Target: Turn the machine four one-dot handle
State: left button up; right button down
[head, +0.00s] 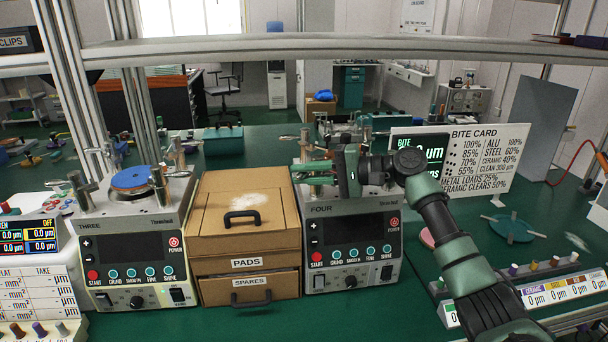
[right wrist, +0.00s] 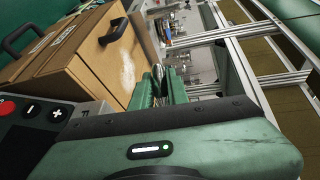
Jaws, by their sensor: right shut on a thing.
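Machine four (head: 352,240) stands right of the middle in the head view, its front panel labelled FOUR. Metal T-shaped handles rise from its top. My right gripper (head: 304,172) reaches over the top of machine four from the right, its fingers pointing left. It is shut on the metal handle (head: 306,143) at the machine's top left. In the right wrist view a bit of this handle (right wrist: 158,72) shows between the green fingers (right wrist: 160,88). The dot marks on the handle are too small to tell. My gripper hides much of the machine's top. My left gripper is not in view.
A cardboard box (head: 243,205) marked PADS and SPARES stands close left of machine four. Machine three (head: 137,250) with a blue disc is farther left. A BITE CARD sign (head: 490,150) stands behind right. A metal shelf rail (head: 300,46) crosses above.

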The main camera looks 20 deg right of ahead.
jog(key=c, duration=1.4)
grip_release()
jog(key=shift+f, duration=0.1)
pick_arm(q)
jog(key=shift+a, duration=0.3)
pick_arm(e)
jog(key=shift+d, duration=0.1)
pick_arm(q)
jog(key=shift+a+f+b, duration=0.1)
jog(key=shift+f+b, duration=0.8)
pick_arm(e)
jog(key=v, duration=0.7)
jog(key=shift+s+d, duration=0.25)
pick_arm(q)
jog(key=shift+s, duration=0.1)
